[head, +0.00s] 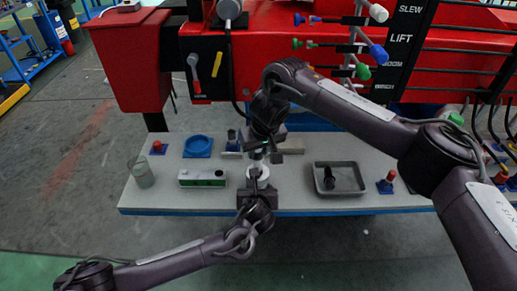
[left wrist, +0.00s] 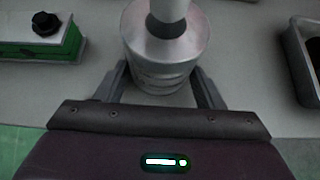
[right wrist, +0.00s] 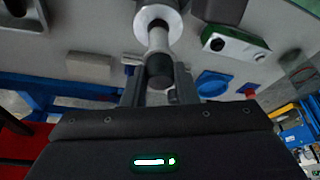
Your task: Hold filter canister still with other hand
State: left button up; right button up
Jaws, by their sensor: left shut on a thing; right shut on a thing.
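The filter canister (head: 258,173) is a pale metal cylinder standing upright on the grey bench. In the left wrist view it shows as a round silver body (left wrist: 158,50) with a light shaft rising from its top. My left gripper (left wrist: 160,88) is shut around its lower body from the near side. My right gripper (right wrist: 158,84) is above the canister, shut on a grey shaft with a dark end (right wrist: 159,72). The shaft lines up with the canister's top. In the head view the right gripper partly hides the joint between them.
A green and white box (head: 203,178) stands left of the canister, with a blue round dish (head: 198,146) behind it. A grey tray (head: 318,186) with a dark part inside is to the right. The red crane body (head: 285,40) with levers rises behind the bench.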

aim_at(260, 161)
jog(key=shift+f, duration=2.95)
jog(key=o, duration=1.1)
jog(key=shift+v, duration=2.5)
jog(key=shift+r, duration=0.1)
jog(key=v, duration=1.1)
jog(key=shift+r, duration=0.4)
jog(key=shift+d, duration=0.1)
pick_arm(q)
jog(key=o, duration=1.2)
